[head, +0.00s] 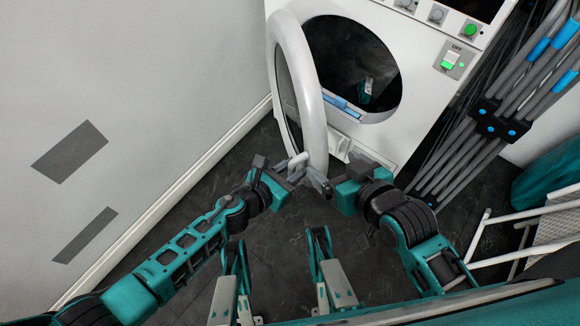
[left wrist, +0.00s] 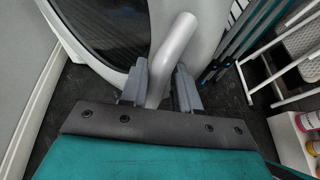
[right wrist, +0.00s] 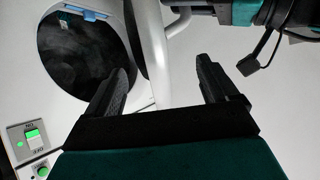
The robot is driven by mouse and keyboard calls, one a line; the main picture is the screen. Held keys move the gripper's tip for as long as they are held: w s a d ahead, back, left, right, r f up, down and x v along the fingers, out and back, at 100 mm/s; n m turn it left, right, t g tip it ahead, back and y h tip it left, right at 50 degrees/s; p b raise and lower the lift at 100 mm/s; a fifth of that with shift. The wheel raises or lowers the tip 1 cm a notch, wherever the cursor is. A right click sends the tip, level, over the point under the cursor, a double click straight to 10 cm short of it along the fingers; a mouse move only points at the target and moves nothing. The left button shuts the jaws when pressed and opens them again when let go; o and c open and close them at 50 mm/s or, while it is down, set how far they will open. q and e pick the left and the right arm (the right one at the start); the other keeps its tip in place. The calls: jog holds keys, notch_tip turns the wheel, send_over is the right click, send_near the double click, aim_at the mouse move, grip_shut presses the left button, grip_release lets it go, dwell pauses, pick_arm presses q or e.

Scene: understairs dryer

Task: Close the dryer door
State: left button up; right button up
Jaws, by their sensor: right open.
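The white dryer (head: 415,55) has its round door (head: 310,90) swung open, standing nearly edge-on to the left of the dark drum opening (head: 350,55). My left gripper (head: 298,172) is low at the door. In the left wrist view its two fingers (left wrist: 160,85) lie on either side of the pale curved door handle (left wrist: 178,45), closed in against it. My right gripper (head: 328,178) is open just right of the door's lower edge. In the right wrist view its spread fingers (right wrist: 160,75) face the pale door rim (right wrist: 152,45); contact cannot be told.
A wall with a white skirting board (head: 195,155) runs close on the left. Grey poles (head: 480,130) with blue bands and a white frame (head: 520,235) stand on the right. A small teal item (head: 365,92) shows inside the drum. Dark floor (head: 275,250) is in front.

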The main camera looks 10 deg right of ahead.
aim_at(305, 140)
pick_arm(q)
jog(key=shift+w+a, duration=0.1)
jog(key=shift+r+p, duration=0.55)
jog(key=shift+r, duration=0.05)
jog(key=r+p, duration=0.3)
jog(key=r, duration=0.1)
jog(key=r+p, duration=0.3)
jog(key=shift+w+r, duration=0.2)
jog(key=shift+r, duration=0.15)
notch_tip(305, 140, up, 11)
jog(key=p, duration=0.9)
jog(key=shift+s, duration=0.25)
pick_arm(e)
jog(key=s+d+r+h, duration=0.1)
jog(key=d+r, duration=0.2)
jog(key=r, duration=0.7)
jog(key=shift+s+r, duration=0.3)
jog(key=shift+s, duration=0.1)
jog(key=shift+d, duration=0.1)
jog(key=shift+c, duration=0.5)
